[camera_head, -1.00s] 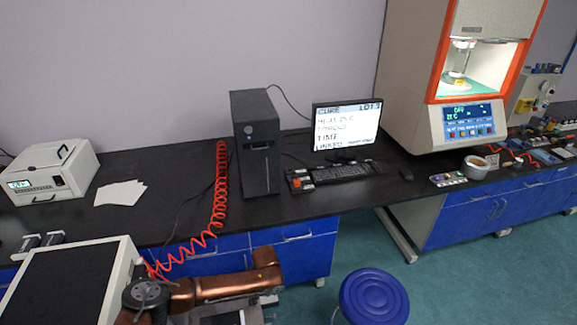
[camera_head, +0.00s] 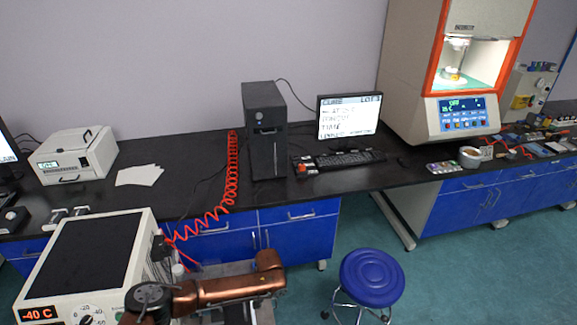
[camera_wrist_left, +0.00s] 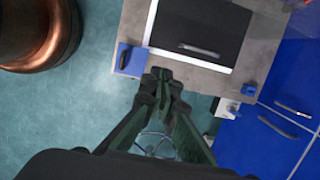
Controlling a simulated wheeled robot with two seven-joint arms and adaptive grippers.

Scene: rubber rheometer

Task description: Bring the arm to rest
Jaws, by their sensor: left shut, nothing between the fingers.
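My left arm, with copper-coloured links, comes in at the bottom left of the head view and reaches right, in front of the bench. Its gripper cannot be made out clearly there. In the left wrist view my left gripper (camera_wrist_left: 161,76) has its dark fingers together with nothing between them. Its tips appear beside the edge of a grey surface (camera_wrist_left: 262,60) carrying a white-bordered black panel (camera_wrist_left: 200,30). I cannot tell the height between them. My right gripper is in neither view.
A cream unit reading -40 C (camera_head: 140,262) stands close to my left arm. A blue stool (camera_head: 371,272) stands to the right on open green floor. The black bench (camera_head: 190,205) holds a computer tower (camera_head: 266,135), a monitor (camera_head: 348,118) and a rheometer (camera_head: 462,118).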

